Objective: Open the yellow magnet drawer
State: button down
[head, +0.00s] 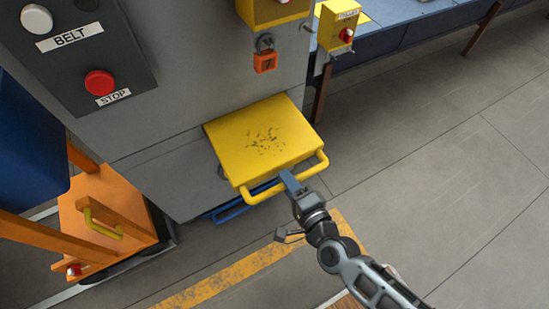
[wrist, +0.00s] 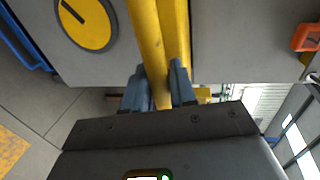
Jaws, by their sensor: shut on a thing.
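The yellow magnet drawer (head: 238,140) juts out from the lower part of the grey cabinet, and small dark bits lie scattered on its top. Its yellow bar handle (head: 312,168) runs along the front edge. My gripper (head: 290,181) is at the middle of this handle and shut on it. In the wrist view the two blue-grey fingers of my gripper (wrist: 158,88) stand on either side of the yellow bar (wrist: 149,50). The finger contact is partly hidden in the head view.
A blue handle (head: 232,211) sits below the drawer. An orange padlock (head: 265,62) hangs above it. A red STOP button (head: 100,83) is on the panel at left. An orange cart (head: 108,205) stands at left. The floor (head: 440,200) at right is clear.

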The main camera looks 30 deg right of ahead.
jog(key=shift+f+v, duration=0.2)
jog(key=shift+v, duration=0.85)
jog(key=shift+f+v, duration=0.25)
jog(key=shift+v, duration=0.8)
jog(key=shift+s, duration=0.1)
jog(key=c, duration=1.1)
grip_release()
jog(key=shift+o, duration=0.2)
jog(key=v, duration=0.7)
jog(key=shift+s+b, duration=0.35)
jog(key=shift+b, duration=0.05)
jog(key=shift+r, duration=0.1)
